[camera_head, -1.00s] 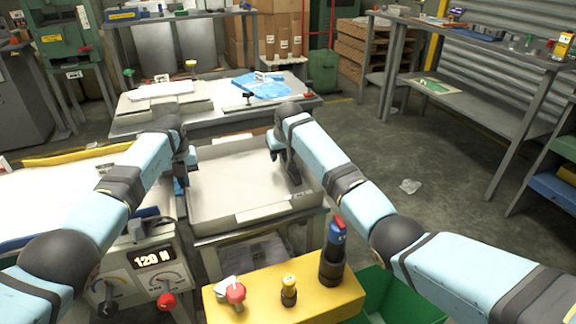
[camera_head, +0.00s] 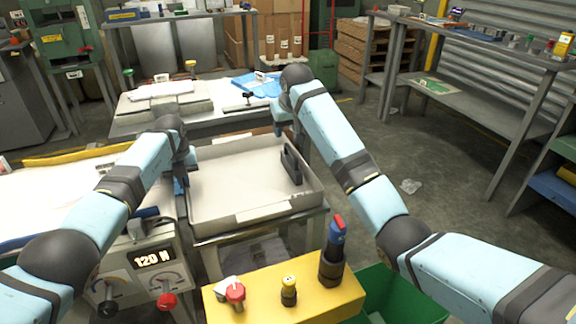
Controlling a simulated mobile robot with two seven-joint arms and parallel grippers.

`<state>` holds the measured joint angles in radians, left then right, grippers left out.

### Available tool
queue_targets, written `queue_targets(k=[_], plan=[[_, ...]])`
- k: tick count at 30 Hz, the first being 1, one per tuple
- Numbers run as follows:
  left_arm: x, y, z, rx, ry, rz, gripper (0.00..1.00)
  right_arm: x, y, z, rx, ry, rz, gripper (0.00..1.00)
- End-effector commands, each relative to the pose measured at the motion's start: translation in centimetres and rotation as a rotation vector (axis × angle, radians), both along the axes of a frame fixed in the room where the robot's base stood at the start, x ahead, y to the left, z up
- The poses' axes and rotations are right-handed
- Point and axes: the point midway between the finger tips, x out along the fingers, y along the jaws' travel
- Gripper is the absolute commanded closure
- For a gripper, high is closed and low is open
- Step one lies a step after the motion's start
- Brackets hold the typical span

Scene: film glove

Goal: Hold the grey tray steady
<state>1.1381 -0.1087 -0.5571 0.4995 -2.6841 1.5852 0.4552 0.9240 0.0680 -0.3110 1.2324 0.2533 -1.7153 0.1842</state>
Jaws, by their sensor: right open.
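The shallow grey tray (camera_head: 240,180) sits on a metal stand in the middle of the head view. Its inside looks mostly bare. My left gripper (camera_head: 181,184) points down at the tray's left wall; its fingers are small and partly hidden by my arm, so I cannot tell whether they are shut on the rim. My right gripper (camera_head: 279,129) is open near the tray's far right corner, apart from the dark handle. That dark handle-like piece (camera_head: 292,165) stands upright at the tray's right side.
A yellow box (camera_head: 255,310) with knobs and a dark blue-topped tool (camera_head: 333,250) stands in front. A green bin (camera_head: 400,300) is at the lower right. A table (camera_head: 215,122) with blue film (camera_head: 258,84) lies behind the tray. Open floor is on the right.

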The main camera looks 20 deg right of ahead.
Motion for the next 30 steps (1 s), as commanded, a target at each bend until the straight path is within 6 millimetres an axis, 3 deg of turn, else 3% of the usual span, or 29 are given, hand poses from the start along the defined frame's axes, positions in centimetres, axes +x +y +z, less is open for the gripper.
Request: queue_targets(k=[4, 8, 9, 20, 30], plan=[[0.0, 0.1, 0.0, 0.0, -0.001, 0.002, 1.0, 0.0, 0.0, 0.0, 0.0, 0.0, 0.0, 0.56], [0.0, 0.1, 0.0, 0.001, -0.001, 0.001, 0.69, 0.0, 0.0, 0.0, 0.0, 0.0, 0.0, 0.56], [0.0, 0.1, 0.0, 0.001, 0.0, 0.001, 0.66, 0.0, 0.0, 0.0, 0.0, 0.0, 0.0, 0.56], [0.1, 0.2, 0.7, 0.002, -0.002, 0.002, 0.66, 0.0, 0.0, 0.0, 0.0, 0.0, 0.0, 0.56], [0.1, 0.1, 7.4, 0.002, -0.005, 0.0, 0.66, 0.0, 0.0, 0.0, 0.0, 0.0, 0.0, 0.56]])
